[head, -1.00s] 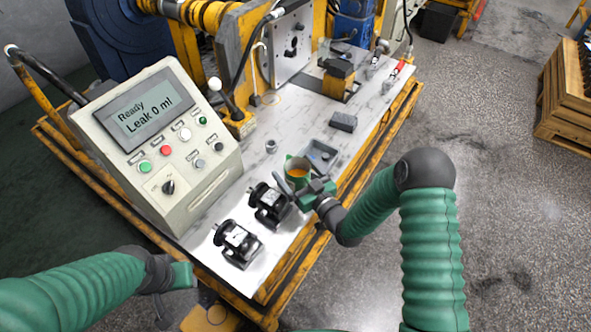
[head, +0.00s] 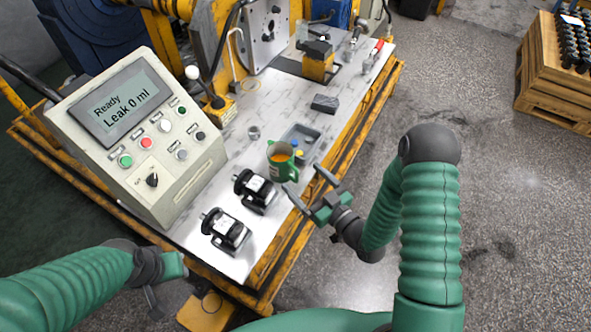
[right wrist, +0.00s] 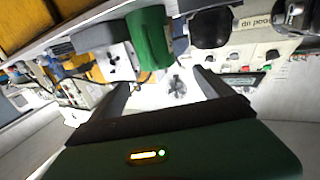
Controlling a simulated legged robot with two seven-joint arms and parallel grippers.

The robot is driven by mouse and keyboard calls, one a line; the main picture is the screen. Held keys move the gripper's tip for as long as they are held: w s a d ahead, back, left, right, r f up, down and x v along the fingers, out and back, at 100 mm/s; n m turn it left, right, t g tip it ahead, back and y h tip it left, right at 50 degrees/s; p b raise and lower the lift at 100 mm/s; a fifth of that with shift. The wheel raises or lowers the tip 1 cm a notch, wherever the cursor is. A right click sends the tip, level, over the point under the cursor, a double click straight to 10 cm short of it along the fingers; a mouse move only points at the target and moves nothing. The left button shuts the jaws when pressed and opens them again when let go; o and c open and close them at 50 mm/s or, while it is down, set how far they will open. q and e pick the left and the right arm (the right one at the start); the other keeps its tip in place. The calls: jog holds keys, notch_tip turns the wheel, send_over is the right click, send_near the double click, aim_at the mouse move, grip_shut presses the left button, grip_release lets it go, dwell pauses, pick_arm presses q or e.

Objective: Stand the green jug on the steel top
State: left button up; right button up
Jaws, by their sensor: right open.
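The green jug (head: 281,164), with orange contents showing at its mouth, stands upright on the pale, marbled steel top (head: 232,262) near its right edge. It stands between a grey tray and the black motors. In the right wrist view the jug (right wrist: 150,42) shows beyond the fingers, in an upturned picture. My right gripper (head: 304,182) is open and empty, its fingertips pointing toward the jug with a small gap. My left gripper (head: 160,284) is low at the left, off the steel top; its jaw state is unclear.
Two black motors (head: 226,231) (head: 255,188) sit left of the jug. A grey tray (head: 300,142) with small coloured parts lies just behind it. A control panel (head: 140,135) stands at left, and a dark block (head: 325,103) farther back.

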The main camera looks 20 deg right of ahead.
jog(key=s+d+f+m+g+h, duration=0.1)
jog(key=s+d+f+g+h, duration=0.2)
jog(key=g+h, duration=0.4)
jog(key=s+r+m+g, duration=0.35)
jog(key=s+g, duration=0.35)
jog(key=s, duration=0.7)
jog(key=w+p+v, duration=0.2)
jog(key=p+v, duration=0.9)
jog(key=shift+w+r, duration=0.35)
jog(key=shift+r, duration=0.3)
jog(key=shift+w+d, duration=0.1)
